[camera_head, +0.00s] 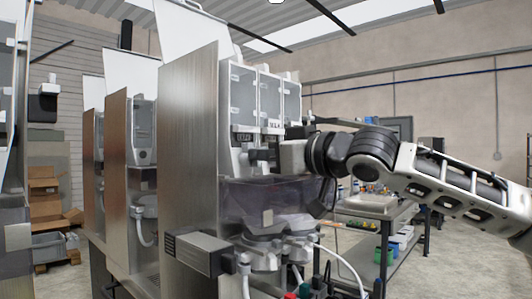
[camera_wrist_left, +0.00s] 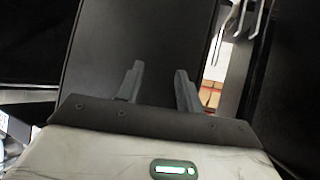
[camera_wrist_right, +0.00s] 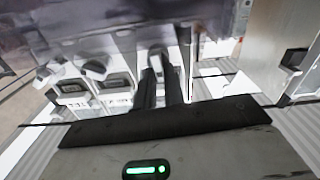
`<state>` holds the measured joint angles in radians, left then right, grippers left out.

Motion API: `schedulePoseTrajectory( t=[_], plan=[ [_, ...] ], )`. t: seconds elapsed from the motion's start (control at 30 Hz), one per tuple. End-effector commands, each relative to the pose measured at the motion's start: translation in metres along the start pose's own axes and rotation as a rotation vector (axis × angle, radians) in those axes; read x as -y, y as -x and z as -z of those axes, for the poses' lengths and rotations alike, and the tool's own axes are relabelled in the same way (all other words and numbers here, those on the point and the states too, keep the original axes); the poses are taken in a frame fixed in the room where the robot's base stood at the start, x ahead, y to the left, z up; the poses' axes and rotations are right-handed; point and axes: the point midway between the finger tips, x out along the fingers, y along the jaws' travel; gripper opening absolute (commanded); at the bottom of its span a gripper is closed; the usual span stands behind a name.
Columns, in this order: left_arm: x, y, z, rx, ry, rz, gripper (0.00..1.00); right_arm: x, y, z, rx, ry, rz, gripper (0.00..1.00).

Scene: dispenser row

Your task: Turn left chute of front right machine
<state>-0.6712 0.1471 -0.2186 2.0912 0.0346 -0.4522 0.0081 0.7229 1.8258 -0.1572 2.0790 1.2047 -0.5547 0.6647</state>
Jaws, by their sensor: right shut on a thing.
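The front right machine (camera_head: 188,130) stands nearest in the head view, with a brushed side panel and clear canisters (camera_head: 268,92) above its chutes. My right gripper (camera_head: 256,155) reaches in from the right below the canisters, at the left chute. In the right wrist view its fingers (camera_wrist_right: 160,82) are close together, shut on the white left chute (camera_wrist_right: 157,56). The fingers and gripper body hide part of the chute, so its turn angle is hard to tell. My left gripper (camera_wrist_left: 160,84) shows only in its wrist view, open and empty before a dark panel.
A smoky clear bin (camera_head: 265,195) sits below the chutes, with grey fittings and hoses under it. More machines (camera_head: 142,160) line up to the left. A workbench (camera_head: 375,208) stands behind my right arm. Cardboard boxes (camera_head: 45,190) lie at the far left.

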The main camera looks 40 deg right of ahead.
Motion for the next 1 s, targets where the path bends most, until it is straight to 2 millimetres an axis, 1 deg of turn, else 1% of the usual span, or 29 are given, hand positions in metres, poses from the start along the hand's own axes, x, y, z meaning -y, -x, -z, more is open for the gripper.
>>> schedulePoseTrajectory(
  t=[0.2,0.83,1.0],
  plan=[
    [0.0005,0.0026,0.0042,0.001,-0.006,0.003,0.36,0.0021,0.0002,0.0011,0.001,0.169,0.000,0.00],
    [0.0036,0.0078,0.0042,0.027,-0.027,0.012,0.36,0.0078,0.0003,-0.0017,0.002,0.772,0.000,0.00],
    [0.0043,0.0098,0.0083,0.021,-0.028,0.014,0.36,0.0088,0.0002,-0.0030,0.002,0.933,-0.001,0.00]
  ],
)
